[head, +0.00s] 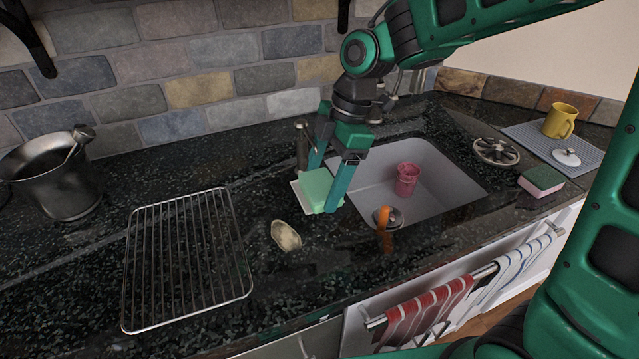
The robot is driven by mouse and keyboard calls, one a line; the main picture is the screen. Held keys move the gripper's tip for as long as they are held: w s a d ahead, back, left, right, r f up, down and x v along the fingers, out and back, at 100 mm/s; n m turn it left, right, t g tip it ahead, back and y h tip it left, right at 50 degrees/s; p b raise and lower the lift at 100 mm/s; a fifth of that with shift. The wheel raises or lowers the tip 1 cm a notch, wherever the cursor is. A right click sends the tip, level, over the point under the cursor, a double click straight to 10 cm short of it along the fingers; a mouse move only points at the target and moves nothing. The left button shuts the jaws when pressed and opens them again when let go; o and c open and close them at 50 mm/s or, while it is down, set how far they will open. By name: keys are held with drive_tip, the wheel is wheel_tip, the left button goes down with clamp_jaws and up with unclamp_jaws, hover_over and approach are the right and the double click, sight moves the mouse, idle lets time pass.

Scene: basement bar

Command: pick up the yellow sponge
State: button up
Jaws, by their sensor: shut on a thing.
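A sponge (318,186) with a pale green top and a whitish, pale edge sits between the fingers of my gripper (324,184), just left of the sink. My gripper points down and is shut on it, one finger at its far side and one at its near right side. Little yellow shows on this sponge. I cannot tell whether it touches the counter. A second sponge (543,181), green on top and pink below, lies on the counter right of the sink.
The sink (440,195) holds a pink cup (407,179). An orange-handled tool (385,222) stands at its front edge. A beige oval thing (286,235) and a wire rack (188,258) lie left. A metal bucket (55,178) stands far left; a yellow mug (560,121) stands right.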

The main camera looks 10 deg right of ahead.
drive_tip(key=s+d, duration=0.1)
drive_tip(key=s, duration=0.4)
drive_tip(key=s+d, duration=0.2)
drive_tip(key=s, duration=0.4)
drive_tip(key=s+d, duration=0.2)
drive_tip(key=s, duration=0.4)
